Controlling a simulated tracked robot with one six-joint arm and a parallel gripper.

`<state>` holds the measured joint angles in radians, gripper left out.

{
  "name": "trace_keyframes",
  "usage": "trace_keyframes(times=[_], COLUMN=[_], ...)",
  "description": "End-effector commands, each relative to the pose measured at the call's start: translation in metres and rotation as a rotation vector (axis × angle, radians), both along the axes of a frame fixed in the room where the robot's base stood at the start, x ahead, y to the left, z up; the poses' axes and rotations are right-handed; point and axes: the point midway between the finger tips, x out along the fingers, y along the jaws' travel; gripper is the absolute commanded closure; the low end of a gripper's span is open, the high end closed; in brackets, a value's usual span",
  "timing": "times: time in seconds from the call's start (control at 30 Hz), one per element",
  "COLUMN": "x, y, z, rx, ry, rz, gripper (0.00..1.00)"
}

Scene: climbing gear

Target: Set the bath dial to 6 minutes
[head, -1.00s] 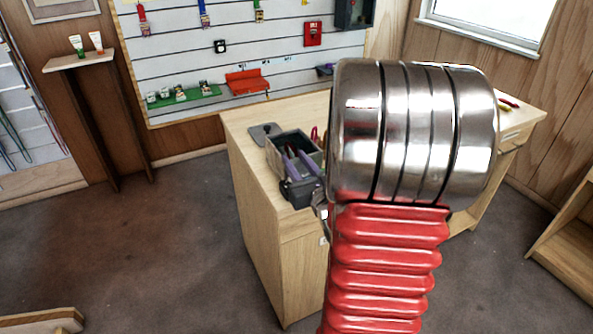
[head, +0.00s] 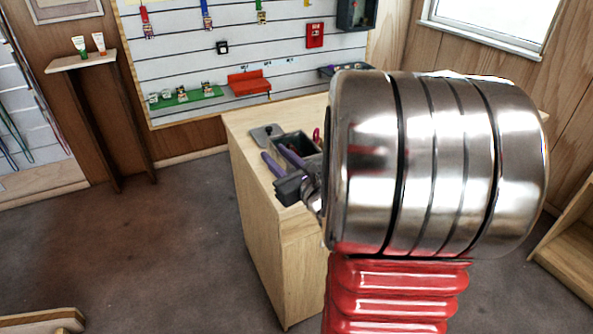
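A dark grey open-topped box (head: 292,138), which may be the bath, stands on the wooden bench near its left end. No dial or minute marks can be made out on it. My gripper (head: 273,152) has two purple fingers spread apart with nothing visible between them. It is over the bench's left end, in front of the box, with one finger overlapping the box in the picture. Contact cannot be judged. My own shiny metal and red arm hides much of the bench and whatever stands to the right of the box.
A flat grey lid-like piece (head: 266,133) lies left of the box. A pink-red object (head: 316,134) shows just right of it. A slatted wall (head: 185,65) with a red shelf (head: 248,84) and a green shelf (head: 186,98) stands behind. The floor left of the bench (head: 270,230) is clear.

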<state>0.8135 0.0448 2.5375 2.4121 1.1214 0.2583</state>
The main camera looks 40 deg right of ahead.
Motion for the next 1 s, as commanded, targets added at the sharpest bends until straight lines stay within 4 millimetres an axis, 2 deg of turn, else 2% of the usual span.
trace_keyframes(times=[0.1, 0.23, 0.37, 0.5, 0.7, 0.8, 1.0], x=[0.012, 0.016, 0.009, -0.008, -0.044, -0.065, -0.106], y=[0.054, 0.117, 0.176, 0.23, 0.289, 0.309, 0.331], z=[0.011, 0.017, 0.018, 0.014, 0.001, -0.007, -0.022], rx=[-0.107, -0.246, -0.399, -0.573, -0.844, -0.989, -1.295], ry=[0.029, 0.068, 0.102, 0.136, 0.174, 0.189, 0.216], rz=[0.164, 0.357, 0.544, 0.733, 0.983, 1.097, 1.299], gripper=[0.72, 0.72, 0.72, 0.72, 0.72, 0.72, 0.72])
